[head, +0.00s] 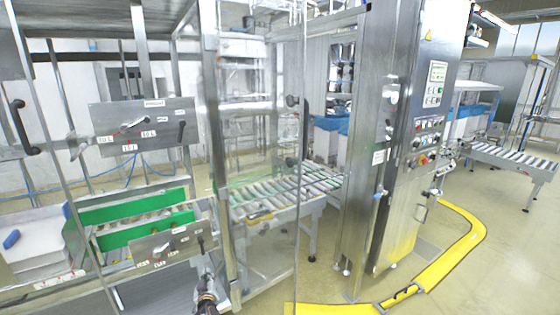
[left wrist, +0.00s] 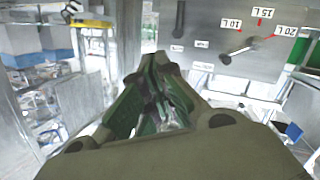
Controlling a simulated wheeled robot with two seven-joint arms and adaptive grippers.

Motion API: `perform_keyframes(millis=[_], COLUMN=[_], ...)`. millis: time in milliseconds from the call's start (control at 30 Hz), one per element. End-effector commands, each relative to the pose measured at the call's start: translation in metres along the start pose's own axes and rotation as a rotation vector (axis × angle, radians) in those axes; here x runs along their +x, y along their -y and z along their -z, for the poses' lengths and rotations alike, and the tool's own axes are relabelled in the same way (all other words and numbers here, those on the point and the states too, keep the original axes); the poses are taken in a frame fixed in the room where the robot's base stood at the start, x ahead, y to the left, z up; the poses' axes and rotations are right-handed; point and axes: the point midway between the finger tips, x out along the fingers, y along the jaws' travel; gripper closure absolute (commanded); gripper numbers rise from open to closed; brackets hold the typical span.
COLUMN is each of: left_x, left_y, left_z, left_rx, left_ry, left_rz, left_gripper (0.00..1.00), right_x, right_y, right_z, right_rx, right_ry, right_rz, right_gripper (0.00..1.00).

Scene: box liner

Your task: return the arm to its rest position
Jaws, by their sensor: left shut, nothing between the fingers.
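My left gripper (head: 207,288) shows small at the bottom of the head view, just below the lower lever panel (head: 150,250). In the left wrist view its fingers (left wrist: 162,75) are closed together with nothing between them. They appear apart from a metal panel (left wrist: 225,28) with a dark lever (left wrist: 240,47) and volume labels. My right gripper is not in view.
An upper lever panel (head: 110,140) stands at the left, above green guide rails (head: 125,203). A roller conveyor (head: 285,192) runs behind the clear guard. A steel control cabinet (head: 400,200) stands at the right, with yellow floor edging (head: 455,262) around it.

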Motion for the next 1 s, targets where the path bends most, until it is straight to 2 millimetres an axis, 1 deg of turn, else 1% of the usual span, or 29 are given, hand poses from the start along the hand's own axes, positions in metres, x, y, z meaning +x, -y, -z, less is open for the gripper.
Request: perform_keyframes(millis=[33, 100, 167, 200, 267, 300, 467, 500, 567, 700, 767, 800, 867, 967, 1000], left_x=[-0.011, -0.025, -0.037, -0.046, -0.06, -0.07, -0.111, -0.122, -0.14, -0.182, -0.201, -0.214, -0.234, -0.269, -0.283], left_y=[0.009, 0.019, 0.029, 0.035, 0.045, 0.052, 0.078, 0.085, 0.095, 0.12, 0.131, 0.139, 0.15, 0.168, 0.175], left_z=[-0.023, -0.05, -0.073, -0.089, -0.11, -0.125, -0.18, -0.193, -0.212, -0.254, -0.271, -0.282, -0.298, -0.322, -0.332], left_rx=[0.025, 0.056, 0.083, 0.1, 0.125, 0.142, 0.206, 0.221, 0.245, 0.298, 0.32, 0.335, 0.356, 0.391, 0.405], left_ry=[0.04, 0.09, 0.133, 0.163, 0.205, 0.235, 0.35, 0.38, 0.423, 0.524, 0.567, 0.597, 0.64, 0.712, 0.741], left_rz=[-0.005, -0.013, -0.019, -0.023, -0.028, -0.031, -0.044, -0.047, -0.051, -0.058, -0.062, -0.063, -0.066, -0.07, -0.071], left_gripper=[1.0, 1.0, 1.0, 1.0, 1.0, 1.0, 1.0, 1.0, 1.0, 1.0, 1.0, 1.0, 1.0, 1.0, 1.0], right_x=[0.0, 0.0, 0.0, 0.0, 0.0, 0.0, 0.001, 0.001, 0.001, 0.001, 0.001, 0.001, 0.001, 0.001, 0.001], right_y=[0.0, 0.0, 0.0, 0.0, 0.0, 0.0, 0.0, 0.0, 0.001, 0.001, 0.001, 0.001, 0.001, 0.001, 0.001], right_z=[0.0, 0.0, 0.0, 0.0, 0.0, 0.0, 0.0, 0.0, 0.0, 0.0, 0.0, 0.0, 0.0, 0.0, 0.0], right_rx=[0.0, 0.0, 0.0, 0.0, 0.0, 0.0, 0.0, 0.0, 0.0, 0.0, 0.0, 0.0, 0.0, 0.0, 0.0], right_ry=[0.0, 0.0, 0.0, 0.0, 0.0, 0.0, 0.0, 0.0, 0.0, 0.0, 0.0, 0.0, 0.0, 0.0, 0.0], right_rz=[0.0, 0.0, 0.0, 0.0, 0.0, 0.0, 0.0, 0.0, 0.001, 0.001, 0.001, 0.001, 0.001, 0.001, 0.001], right_gripper=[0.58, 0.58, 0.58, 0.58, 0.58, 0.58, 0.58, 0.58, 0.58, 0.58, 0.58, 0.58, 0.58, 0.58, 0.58])
